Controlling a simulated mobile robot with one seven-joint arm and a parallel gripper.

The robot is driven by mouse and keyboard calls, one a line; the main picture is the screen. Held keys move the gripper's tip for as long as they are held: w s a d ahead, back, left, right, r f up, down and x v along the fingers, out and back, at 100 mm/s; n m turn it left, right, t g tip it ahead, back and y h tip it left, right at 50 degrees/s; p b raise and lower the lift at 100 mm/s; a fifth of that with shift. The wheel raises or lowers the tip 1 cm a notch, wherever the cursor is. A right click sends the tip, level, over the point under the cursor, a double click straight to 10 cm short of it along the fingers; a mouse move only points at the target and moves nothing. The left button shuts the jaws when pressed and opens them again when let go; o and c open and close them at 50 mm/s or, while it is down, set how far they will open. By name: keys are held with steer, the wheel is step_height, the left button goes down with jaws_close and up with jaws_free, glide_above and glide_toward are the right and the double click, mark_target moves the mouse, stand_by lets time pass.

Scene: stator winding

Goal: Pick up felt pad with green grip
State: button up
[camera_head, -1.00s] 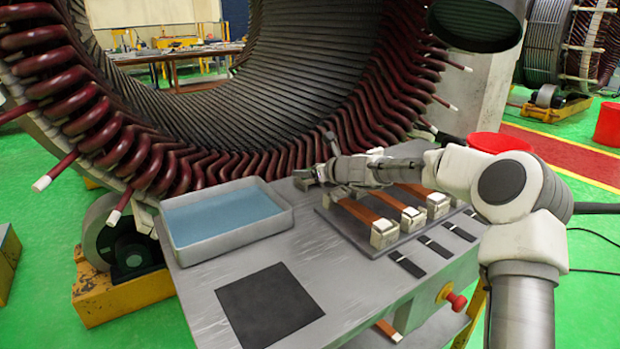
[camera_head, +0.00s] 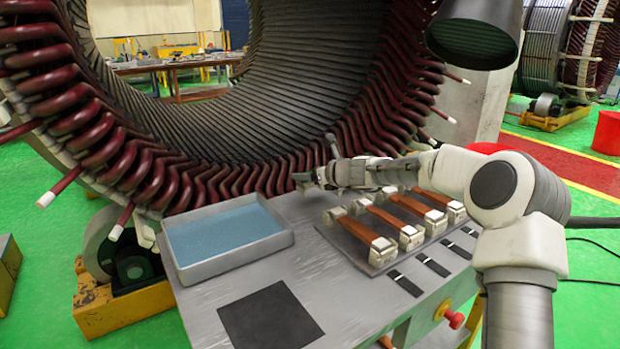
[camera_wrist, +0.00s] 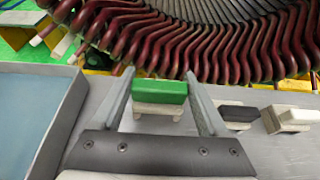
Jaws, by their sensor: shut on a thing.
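The felt pad with the green grip (camera_wrist: 160,92) is between the two fingers of my gripper (camera_wrist: 160,80) in the wrist view. Its green block is on top, and the pale pad (camera_wrist: 158,112) shows below it. My gripper is shut on the green grip. In the head view my gripper (camera_head: 304,180) is over the back edge of the table, in front of the stator coils; the pad is too small to make out there. I cannot tell whether the pad touches the table.
A pad with a black grip (camera_wrist: 238,113) and one with a whitish grip (camera_wrist: 292,117) stand to the right. A tray of blue liquid (camera_head: 226,235) is on the left. Copper bars on pale blocks (camera_head: 398,229) lie right. Stator coils (camera_head: 110,150) rise close behind. A dark mat (camera_head: 270,316) lies in front.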

steer(key=d+r+p, duration=0.2)
steer(key=d+r, duration=0.1)
steer(key=d, duration=0.3)
steer(key=w+d+r+p, duration=0.1)
steer(key=d+r+p, duration=0.1)
steer(key=d, duration=0.3)
steer(key=shift+d+r, duration=0.35)
steer(key=shift+r, duration=0.55)
steer(key=shift+r, duration=0.1)
